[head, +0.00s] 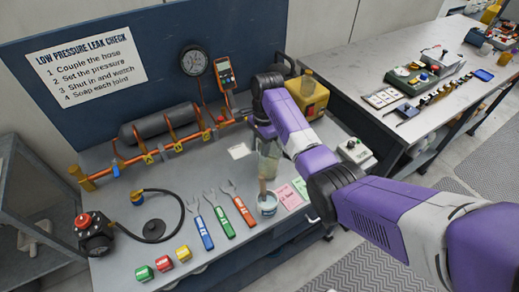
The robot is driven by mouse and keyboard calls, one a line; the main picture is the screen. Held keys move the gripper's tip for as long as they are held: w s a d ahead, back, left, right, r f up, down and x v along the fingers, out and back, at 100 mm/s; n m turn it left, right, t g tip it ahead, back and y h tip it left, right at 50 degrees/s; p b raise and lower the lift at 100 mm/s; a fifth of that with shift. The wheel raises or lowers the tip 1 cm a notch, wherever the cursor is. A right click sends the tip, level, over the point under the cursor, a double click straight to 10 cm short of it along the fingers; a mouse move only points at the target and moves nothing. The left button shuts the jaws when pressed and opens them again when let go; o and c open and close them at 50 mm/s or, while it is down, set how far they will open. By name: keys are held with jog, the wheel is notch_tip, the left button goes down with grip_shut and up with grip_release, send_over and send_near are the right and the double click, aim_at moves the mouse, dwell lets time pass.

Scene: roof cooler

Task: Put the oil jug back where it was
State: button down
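A clear, greenish jug (269,157), which I take to be the oil jug, hangs below my gripper (263,131) over the front middle of the grey bench. It looks tilted, and a brownish part shows at its lower end. That end is just above a small white cup (267,205); I cannot tell whether they touch. My gripper seems shut on the jug's upper part, but the fingers are small and partly hidden by the arm.
A yellow unit (306,97) with an amber bottle (308,82) stands behind my arm. Wrenches (218,216), pink and green cards (290,195) and a hose (160,215) lie on the bench (120,262). A copper pipe rig (165,140) runs along the back.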

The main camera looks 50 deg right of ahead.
jog(key=shift+f, duration=0.25)
jog(key=c, duration=0.8)
grip_release()
jog(key=shift+o, duration=0.2)
notch_tip(320, 180, up, 12)
jog(key=d+p, duration=0.1)
jog(key=p, duration=0.2)
jog(key=shift+d+r, duration=0.15)
